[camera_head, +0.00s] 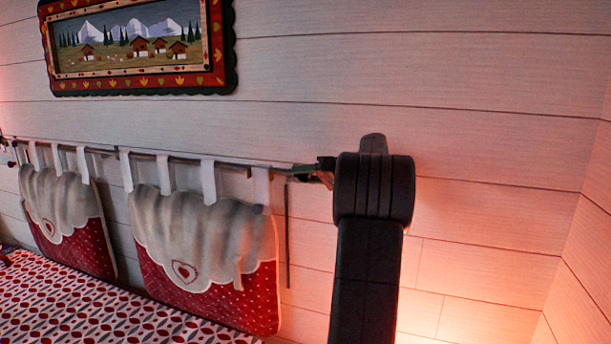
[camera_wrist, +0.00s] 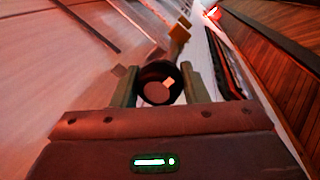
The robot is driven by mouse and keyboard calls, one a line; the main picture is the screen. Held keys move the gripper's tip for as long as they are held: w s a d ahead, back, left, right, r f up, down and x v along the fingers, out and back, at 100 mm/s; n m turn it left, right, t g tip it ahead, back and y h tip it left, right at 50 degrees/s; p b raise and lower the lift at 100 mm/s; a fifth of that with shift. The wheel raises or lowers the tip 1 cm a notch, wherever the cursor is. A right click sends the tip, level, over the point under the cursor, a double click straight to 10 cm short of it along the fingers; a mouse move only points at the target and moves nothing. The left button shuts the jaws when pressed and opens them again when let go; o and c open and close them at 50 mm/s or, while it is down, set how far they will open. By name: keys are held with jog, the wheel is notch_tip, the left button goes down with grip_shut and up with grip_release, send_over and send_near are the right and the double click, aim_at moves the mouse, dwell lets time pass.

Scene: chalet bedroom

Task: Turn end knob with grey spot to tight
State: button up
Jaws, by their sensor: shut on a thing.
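The end knob (camera_wrist: 151,75) shows in the wrist view as a dark round cap with a dull pinkish-grey face. A small pale spot (camera_wrist: 168,82) lies at the right of that face, slightly above its middle. My gripper (camera_wrist: 158,87) is shut on the knob, with one finger on each side. In the head view my gripper (camera_head: 314,173) is at the right end of the curtain-like rod (camera_head: 185,159), along the wall. The knob cannot be made out there, behind my gripper and arm.
Two red-and-cream cushions (camera_head: 205,240) (camera_head: 68,220) hang by straps from the rod above a patterned bed (camera_head: 90,310). A framed chalet picture (camera_head: 135,45) hangs on the plank wall (camera_head: 480,100) above. The wall right of my arm is bare.

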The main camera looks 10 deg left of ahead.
jog(key=o, duration=1)
jog(key=shift+d, duration=0.15)
jog(key=b+v, duration=0.3)
jog(key=v, duration=1)
jog(key=shift+s+d, duration=0.1)
jog(key=shift+d, duration=0.15)
jog(key=shift+a, duration=0.1)
jog(key=p+x, duration=0.3)
jog(key=x, duration=1)
jog(key=shift+a, duration=0.3)
